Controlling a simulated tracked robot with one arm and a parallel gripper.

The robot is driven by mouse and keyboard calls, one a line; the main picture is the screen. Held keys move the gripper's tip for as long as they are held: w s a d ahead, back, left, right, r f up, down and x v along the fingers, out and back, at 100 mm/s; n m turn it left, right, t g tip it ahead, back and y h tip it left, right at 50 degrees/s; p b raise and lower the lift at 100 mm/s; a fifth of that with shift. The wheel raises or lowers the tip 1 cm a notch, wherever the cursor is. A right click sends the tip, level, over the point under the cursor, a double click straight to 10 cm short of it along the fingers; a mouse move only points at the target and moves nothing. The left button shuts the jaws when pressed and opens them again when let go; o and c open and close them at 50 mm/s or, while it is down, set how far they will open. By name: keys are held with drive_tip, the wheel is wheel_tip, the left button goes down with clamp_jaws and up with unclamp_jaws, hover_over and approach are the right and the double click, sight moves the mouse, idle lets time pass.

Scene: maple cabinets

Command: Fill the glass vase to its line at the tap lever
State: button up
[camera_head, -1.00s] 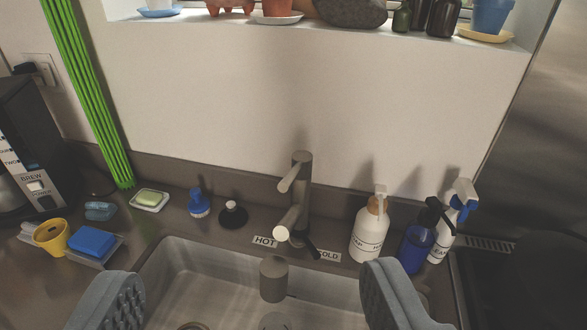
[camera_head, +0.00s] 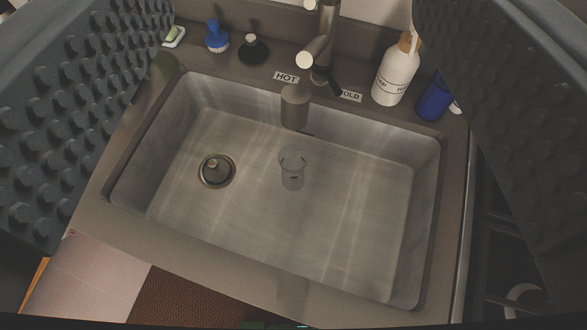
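A small clear glass vase (camera_head: 292,168) stands upright on the sink floor, below and in front of the tap (camera_head: 318,48). A small dark mark shows on it; I cannot tell whether it holds water. A grey cylindrical piece (camera_head: 295,106) is seen between the tap and the vase. The tap's dark lever (camera_head: 328,83) is between the HOT label (camera_head: 286,77) and the partly hidden COLD label (camera_head: 350,96). No stream of water shows. My gripper (camera_head: 295,120) is open and empty, its studded fingers at the left and right of the view, with the sink between them.
The sink (camera_head: 140,155) has a drain plug (camera_head: 215,170) left of the vase. A soap bottle (camera_head: 396,70) and blue bottle (camera_head: 434,98) stand right of the tap. A blue brush (camera_head: 216,38) and dark stopper (camera_head: 252,48) are left. The sink's right half is clear.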

drive_tip(key=c, duration=0.5)
drive_tip(key=w+d+f+m+g+p, duration=0.15)
drive_tip(key=w+g+p, duration=0.25)
drive_tip(key=w+p, duration=0.5)
drive_tip(key=w+d+f+m+g+p, duration=0.1)
drive_tip(key=w+m+g+p, duration=0.15)
drive_tip(key=w+p, duration=0.7)
drive_tip(key=w+f+g+p, duration=0.1)
drive_tip(key=w+f+p, duration=0.1)
drive_tip(key=w+f, duration=0.2)
drive_tip(key=w+f+g+p, duration=0.1)
drive_tip(key=w+f+p, duration=0.2)
drive_tip(key=f, duration=0.5)
drive_tip(key=w+f+m+g+p, duration=0.1)
drive_tip(key=w+f+g+p, duration=0.1)
drive_tip(key=w+f, duration=0.3)
drive_tip(key=shift+w+d+f, duration=0.2)
drive_tip(key=shift+f, duration=0.4)
clamp_jaws()
